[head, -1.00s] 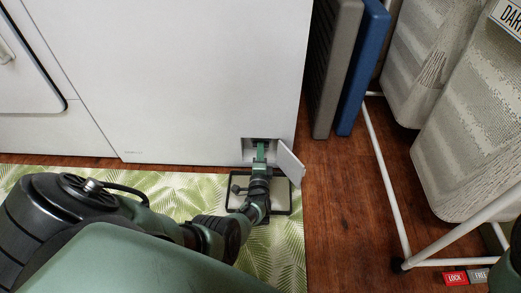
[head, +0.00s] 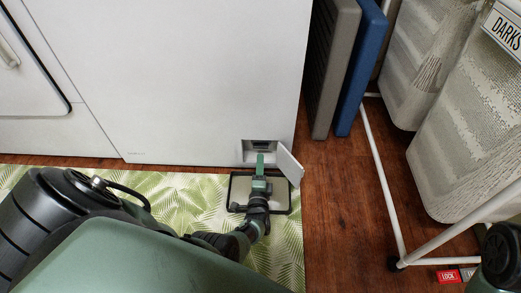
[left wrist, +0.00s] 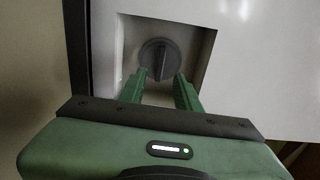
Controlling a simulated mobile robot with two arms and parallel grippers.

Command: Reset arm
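My left gripper (head: 260,160) is in front of a small recess (head: 262,147) low on the white machine, above a shallow tray (head: 243,185) on the floor. In the left wrist view its two green fingers (left wrist: 159,92) are apart with nothing between them. A dark round knob (left wrist: 158,59) with a raised grip sits inside the recess, beyond the fingertips. The small white door (head: 289,163) of the recess hangs open to the right. Part of my right arm (head: 501,255) shows at the lower right edge; its gripper is out of view.
The white machine (head: 190,75) fills the back. A leaf-patterned mat (head: 280,245) lies in front of it. Grey (head: 335,60) and blue (head: 361,70) folded panels stand to the right, beside a white-framed hamper rack (head: 383,180). Bare wood floor (head: 335,215) lies between.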

